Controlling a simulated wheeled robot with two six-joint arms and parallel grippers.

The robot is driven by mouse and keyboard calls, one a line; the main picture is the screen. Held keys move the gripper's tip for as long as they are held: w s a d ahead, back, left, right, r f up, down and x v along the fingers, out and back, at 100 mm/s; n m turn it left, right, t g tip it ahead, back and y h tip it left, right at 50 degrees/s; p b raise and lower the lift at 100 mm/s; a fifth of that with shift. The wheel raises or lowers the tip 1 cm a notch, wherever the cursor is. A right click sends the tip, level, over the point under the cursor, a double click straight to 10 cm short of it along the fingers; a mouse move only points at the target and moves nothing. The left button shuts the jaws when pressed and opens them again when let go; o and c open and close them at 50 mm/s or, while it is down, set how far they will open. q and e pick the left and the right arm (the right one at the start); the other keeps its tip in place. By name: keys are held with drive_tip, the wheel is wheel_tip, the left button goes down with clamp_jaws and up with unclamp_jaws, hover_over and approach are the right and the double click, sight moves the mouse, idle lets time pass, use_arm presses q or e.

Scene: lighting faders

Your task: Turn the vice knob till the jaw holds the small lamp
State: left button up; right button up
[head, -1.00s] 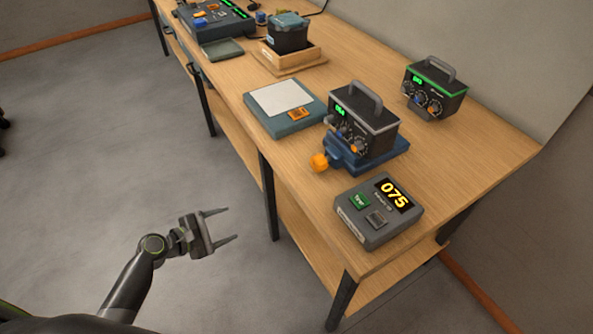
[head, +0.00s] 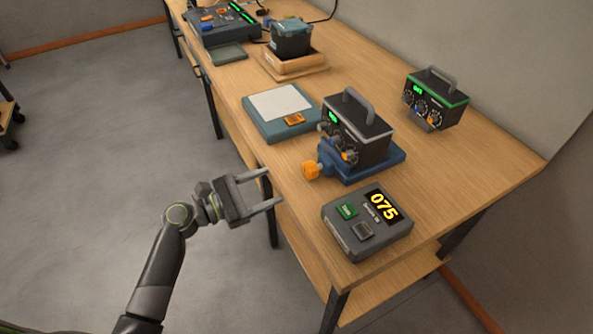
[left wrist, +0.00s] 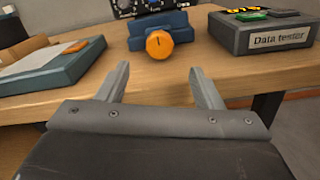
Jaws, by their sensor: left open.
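The orange vice knob (head: 311,171) sticks out from the front of the blue vice (head: 383,167) near the table's edge. It also shows in the left wrist view, where the knob (left wrist: 159,44) faces me ahead of the fingers. A dark box with a grey handle and a green display (head: 362,133) sits on the vice. I cannot make out a small lamp for sure, and the jaw is hidden behind the box. My left gripper (head: 275,187) is open and empty, in front of the table edge, short of the knob and not touching it. My right gripper is not in view.
A grey data tester (head: 347,243) reading 075 stands right of the knob. A teal scale with a white plate (head: 279,102) is on the left. A similar green-trimmed box (head: 436,97) stands behind. The wooden table's (head: 470,160) right part is clear.

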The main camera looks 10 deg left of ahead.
sight(305, 171)
use_arm(q)
drive_tip(key=p+x, duration=0.1)
drive_tip(key=x, duration=0.7)
drive_tip(key=shift+w+d, duration=0.15)
